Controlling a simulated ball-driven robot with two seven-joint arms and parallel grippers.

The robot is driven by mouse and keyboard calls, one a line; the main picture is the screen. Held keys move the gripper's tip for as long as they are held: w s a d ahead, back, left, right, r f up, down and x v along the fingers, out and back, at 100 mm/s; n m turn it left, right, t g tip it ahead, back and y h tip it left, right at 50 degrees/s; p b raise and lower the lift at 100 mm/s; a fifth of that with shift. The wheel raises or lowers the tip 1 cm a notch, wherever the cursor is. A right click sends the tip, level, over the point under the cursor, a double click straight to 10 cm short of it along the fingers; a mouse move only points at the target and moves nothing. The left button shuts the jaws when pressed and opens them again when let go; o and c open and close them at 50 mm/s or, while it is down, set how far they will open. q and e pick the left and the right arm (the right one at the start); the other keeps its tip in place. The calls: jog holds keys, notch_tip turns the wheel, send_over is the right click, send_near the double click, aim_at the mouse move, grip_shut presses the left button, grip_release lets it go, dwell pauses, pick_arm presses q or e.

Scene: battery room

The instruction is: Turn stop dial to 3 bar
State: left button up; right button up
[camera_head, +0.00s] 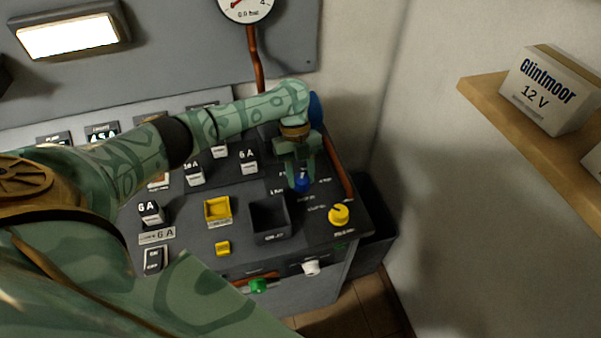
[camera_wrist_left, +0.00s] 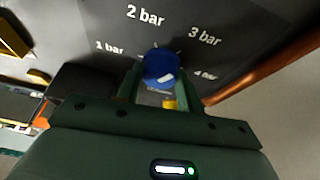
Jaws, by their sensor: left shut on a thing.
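The stop dial is a blue round knob (camera_wrist_left: 161,69) with a short white mark, on the dark panel. The labels 1 bar, 2 bar, 3 bar (camera_wrist_left: 205,36) and 4 bar are printed in an arc around it. I cannot tell for sure which label the mark points to. My left gripper (camera_wrist_left: 160,85) has its green fingers on either side of the knob and is shut on it. In the head view the knob (camera_head: 302,184) shows below my left gripper (camera_head: 303,178), partly hidden by the fingers. My right gripper is not in view.
A round gauge (camera_head: 246,8) above reads 0.0 bar. A yellow knob (camera_head: 339,215), a dark open bin (camera_head: 270,218) and a yellow tray (camera_head: 218,210) are nearby on the console. A copper pipe (camera_wrist_left: 270,68) runs along the panel's right side. A wooden shelf (camera_head: 484,88) holds a Glintmoor box (camera_head: 549,88).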

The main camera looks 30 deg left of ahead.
pick_arm(q)
jog(key=o, duration=1)
jog(key=shift+r, duration=0.1)
jog(key=p+v, duration=0.4)
jog(key=v, duration=1.2)
